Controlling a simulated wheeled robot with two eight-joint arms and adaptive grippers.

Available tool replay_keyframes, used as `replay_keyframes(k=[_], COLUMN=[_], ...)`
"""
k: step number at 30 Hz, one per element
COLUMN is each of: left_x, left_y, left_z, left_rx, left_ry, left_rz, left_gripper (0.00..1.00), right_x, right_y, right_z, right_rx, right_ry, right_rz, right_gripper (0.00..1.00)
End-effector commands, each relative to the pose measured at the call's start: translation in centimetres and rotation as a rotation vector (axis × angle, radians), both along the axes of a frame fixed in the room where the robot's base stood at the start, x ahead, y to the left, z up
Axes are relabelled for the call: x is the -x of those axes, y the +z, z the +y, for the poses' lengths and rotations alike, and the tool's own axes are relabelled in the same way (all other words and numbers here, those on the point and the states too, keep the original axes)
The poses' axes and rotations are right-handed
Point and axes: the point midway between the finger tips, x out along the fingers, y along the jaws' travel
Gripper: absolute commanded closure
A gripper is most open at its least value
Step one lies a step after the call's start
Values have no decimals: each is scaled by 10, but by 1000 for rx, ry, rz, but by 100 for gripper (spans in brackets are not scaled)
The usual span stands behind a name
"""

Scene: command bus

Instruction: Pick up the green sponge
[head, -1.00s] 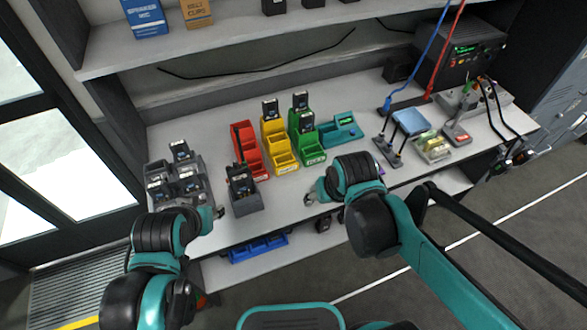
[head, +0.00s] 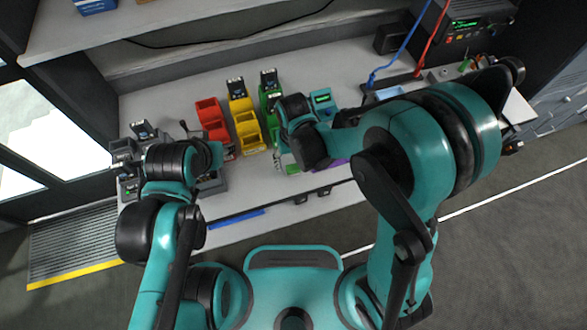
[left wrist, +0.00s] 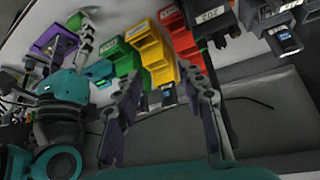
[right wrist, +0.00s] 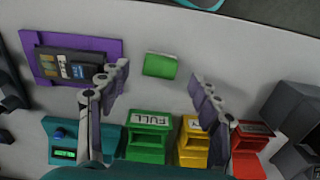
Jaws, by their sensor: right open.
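The green sponge (right wrist: 160,66) is a small block lying on the pale counter in the right wrist view. It lies ahead of and between the fingertips of my right gripper (right wrist: 160,86), which is open and empty. In the head view my right arm mostly hides that gripper and the counter around the sponge. My left gripper (left wrist: 164,92) has its fingers spread with nothing between them in the left wrist view. In the head view the left gripper is largely behind its own arm, over the counter's left part.
A purple tray (right wrist: 112,47) holding a dark device lies left of the sponge. Green (right wrist: 148,120), yellow (right wrist: 194,130) and red (right wrist: 250,142) bins stand near the right gripper, with a teal device (right wrist: 64,143).

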Motion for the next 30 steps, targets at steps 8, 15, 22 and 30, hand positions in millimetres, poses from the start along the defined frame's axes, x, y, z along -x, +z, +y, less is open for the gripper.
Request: replay_keyframes(k=[8,15,22,30], left_x=[0,0,0,0], left_y=[-16,-15,-15,-13], left_z=[0,0,0,0], left_rx=[0,0,0,0], left_ry=[0,0,0,0], left_rz=[0,0,0,0], left_gripper=[60,60,60,60], right_x=[-1,-1,-1,-1], right_y=[-34,-33,-33,-30], right_z=[0,0,0,0], right_rx=[0,0,0,0], right_ry=[0,0,0,0], right_rz=[-1,-1,-1,-1], right_gripper=[36,57,76,76])
